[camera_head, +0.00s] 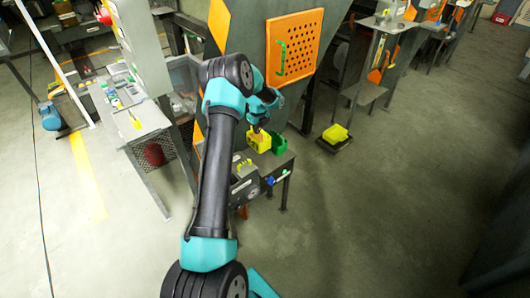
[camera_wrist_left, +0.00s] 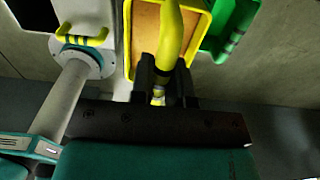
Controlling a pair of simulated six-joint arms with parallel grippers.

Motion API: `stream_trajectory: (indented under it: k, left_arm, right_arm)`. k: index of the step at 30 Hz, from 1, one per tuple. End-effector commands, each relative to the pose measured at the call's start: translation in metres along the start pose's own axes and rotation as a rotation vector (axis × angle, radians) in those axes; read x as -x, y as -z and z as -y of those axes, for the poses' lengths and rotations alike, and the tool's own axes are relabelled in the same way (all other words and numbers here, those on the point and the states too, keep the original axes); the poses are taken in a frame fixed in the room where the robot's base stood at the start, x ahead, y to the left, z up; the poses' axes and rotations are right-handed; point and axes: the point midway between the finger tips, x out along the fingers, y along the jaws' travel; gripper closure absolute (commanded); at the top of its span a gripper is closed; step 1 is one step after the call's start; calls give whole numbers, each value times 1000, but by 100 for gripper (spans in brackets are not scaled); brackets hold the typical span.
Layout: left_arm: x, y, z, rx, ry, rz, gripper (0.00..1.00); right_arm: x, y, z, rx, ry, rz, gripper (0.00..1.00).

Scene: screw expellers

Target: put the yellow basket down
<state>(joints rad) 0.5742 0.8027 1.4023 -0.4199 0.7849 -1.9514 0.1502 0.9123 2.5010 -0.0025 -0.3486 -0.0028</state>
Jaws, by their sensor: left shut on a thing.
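The yellow basket (camera_head: 259,143) is at the small dark table (camera_head: 274,168) in the middle of the head view. My left gripper (camera_head: 260,126) is above it, shut on its handle. In the left wrist view the thick yellow handle (camera_wrist_left: 171,40) runs down between the fingers of the gripper (camera_wrist_left: 160,92), and the basket's yellow rim (camera_wrist_left: 127,40) frames a brown inside. I cannot tell whether the basket's bottom touches the table. My right gripper is not in view.
A green basket (camera_head: 279,144) is right beside the yellow one; it also shows in the left wrist view (camera_wrist_left: 232,32). A grey machine part with a yellow handle (camera_wrist_left: 82,37) is close on the left. Another yellow container (camera_head: 336,134) sits low at right. The floor at right is clear.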

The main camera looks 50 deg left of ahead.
Motion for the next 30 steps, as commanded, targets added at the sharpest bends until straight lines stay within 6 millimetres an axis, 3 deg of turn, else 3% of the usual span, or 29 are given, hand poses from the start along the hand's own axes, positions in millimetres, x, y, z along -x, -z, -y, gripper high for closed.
stream_trajectory:
  k: [10, 23, 30]
  left_arm:
    - [-52, 0, 0, 1, -1, 0, 100]
    - [-61, 0, 0, 1, -1, 0, 100]
    - [-88, 0, 0, 0, -2, 0, 100]
  right_arm:
    - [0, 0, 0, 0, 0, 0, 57]
    - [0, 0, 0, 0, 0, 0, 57]
    - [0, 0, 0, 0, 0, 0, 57]
